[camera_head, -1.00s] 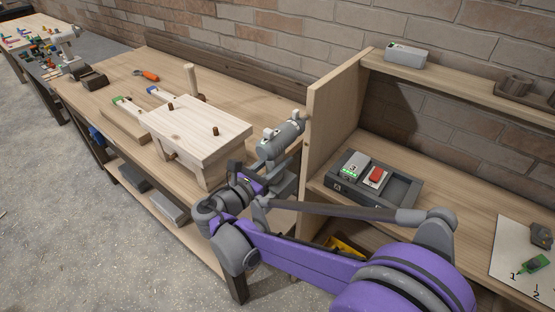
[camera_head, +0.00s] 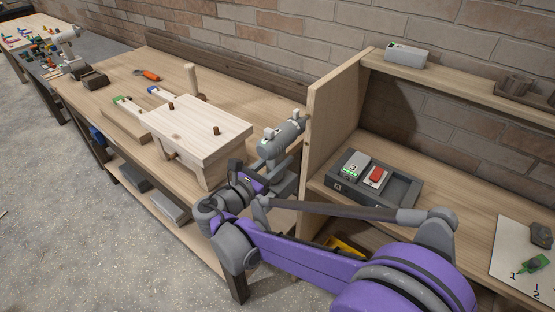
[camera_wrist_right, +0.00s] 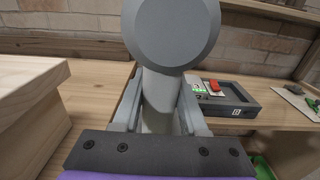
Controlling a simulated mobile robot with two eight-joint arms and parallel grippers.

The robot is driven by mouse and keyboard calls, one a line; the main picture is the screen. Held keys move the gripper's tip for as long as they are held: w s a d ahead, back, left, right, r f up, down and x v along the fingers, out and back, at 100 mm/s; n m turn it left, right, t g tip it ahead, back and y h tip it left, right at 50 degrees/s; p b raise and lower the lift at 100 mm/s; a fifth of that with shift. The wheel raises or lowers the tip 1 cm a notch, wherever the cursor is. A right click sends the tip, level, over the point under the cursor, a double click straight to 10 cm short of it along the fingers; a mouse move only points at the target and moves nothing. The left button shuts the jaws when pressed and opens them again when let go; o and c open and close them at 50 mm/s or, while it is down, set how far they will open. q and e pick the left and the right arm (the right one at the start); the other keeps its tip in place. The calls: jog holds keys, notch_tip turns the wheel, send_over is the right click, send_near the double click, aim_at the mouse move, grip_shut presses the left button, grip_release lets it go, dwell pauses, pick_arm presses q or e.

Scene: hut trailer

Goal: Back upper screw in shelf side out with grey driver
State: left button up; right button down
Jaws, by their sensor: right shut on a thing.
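The grey driver (camera_head: 284,137) is held in my right gripper (camera_head: 274,176), its nose pointing at the upright wooden shelf side (camera_head: 333,108). The nose is at or very close to the panel's left face; I cannot tell if it touches. In the right wrist view the driver's round back end (camera_wrist_right: 172,32) stands above its handle (camera_wrist_right: 160,105), which sits between the fingers of my right gripper (camera_wrist_right: 160,115). The upper screw is not visible, hidden by the driver or too small to see. My left gripper is not in view.
A wooden stool-like piece (camera_head: 200,130) stands on the bench left of the driver. Right of the panel lies a dark tray (camera_head: 400,190) with a green-lit battery (camera_head: 351,166) and a red-topped block (camera_head: 376,177). A grey box (camera_head: 407,55) sits on the upper shelf. A brick wall is behind.

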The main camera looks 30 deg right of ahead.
dwell(0.3)
jog(key=shift+v, duration=1.45)
jog(key=s+a, duration=0.1)
jog(key=s, duration=0.7)
